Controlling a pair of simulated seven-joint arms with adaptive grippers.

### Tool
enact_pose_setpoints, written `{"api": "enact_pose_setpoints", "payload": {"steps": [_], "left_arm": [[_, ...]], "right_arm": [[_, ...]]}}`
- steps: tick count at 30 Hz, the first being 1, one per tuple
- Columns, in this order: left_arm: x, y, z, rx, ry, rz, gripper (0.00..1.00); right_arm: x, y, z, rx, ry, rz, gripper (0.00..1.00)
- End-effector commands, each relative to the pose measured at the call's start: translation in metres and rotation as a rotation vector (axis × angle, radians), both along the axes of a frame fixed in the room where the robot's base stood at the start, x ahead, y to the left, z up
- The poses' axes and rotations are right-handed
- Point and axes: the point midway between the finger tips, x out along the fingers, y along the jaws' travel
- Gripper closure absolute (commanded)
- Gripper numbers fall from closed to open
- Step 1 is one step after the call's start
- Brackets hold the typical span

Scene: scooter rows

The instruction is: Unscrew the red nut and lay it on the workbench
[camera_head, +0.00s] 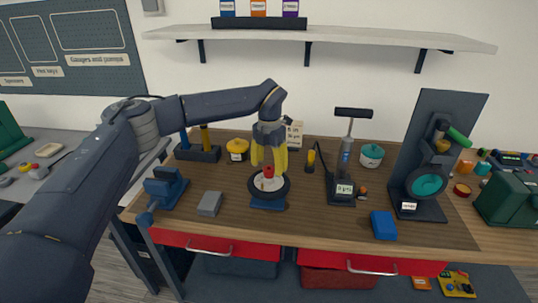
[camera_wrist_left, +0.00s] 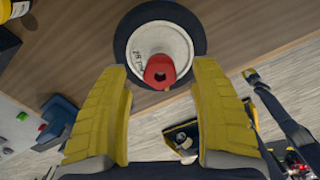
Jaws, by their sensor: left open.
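The red nut (camera_head: 268,170) sits at the centre of a black-tyred wheel (camera_head: 256,190) on a blue stand (camera_head: 268,203) on the workbench (camera_head: 330,222). In the left wrist view the red nut (camera_wrist_left: 159,71) shows a dark hole and stands on the white hub (camera_wrist_left: 145,45). My left gripper (camera_head: 268,163), with yellow fingers, points down at the nut from above.
A blue vise (camera_head: 165,187) and a grey block (camera_head: 209,204) are left of the wheel. A pump (camera_head: 345,170), a blue box (camera_head: 383,225) and a dark upright panel (camera_head: 440,120) stand to the right. A shelf (camera_head: 350,37) hangs above. Bare bench lies in front of the pump.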

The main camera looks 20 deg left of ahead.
Motion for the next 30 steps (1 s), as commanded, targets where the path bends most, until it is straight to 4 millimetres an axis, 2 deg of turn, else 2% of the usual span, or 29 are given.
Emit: {"api": "enact_pose_setpoints", "payload": {"steps": [3,9,20,23,30], "left_arm": [[0.0,0.0,-0.011,0.0,0.0,0.0,0.37],[0.0,0.0,-0.02,0.0,0.001,0.0,0.37],[0.0,0.0,-0.021,0.0,0.0,0.0,0.37],[0.0,0.0,-0.021,0.0,0.0,0.0,0.46],[0.0,0.0,-0.021,0.0,0.0,0.0,0.74]], "right_arm": [[0.0,0.0,0.0,0.0,0.0,0.0,1.0],[0.0,0.0,0.0,0.0,0.0,0.0,1.0],[0.0,0.0,0.0,0.0,0.0,0.0,1.0],[0.0,0.0,0.0,0.0,0.0,0.0,1.0],[0.0,0.0,0.0,0.0,0.0,0.0,1.0]]}}
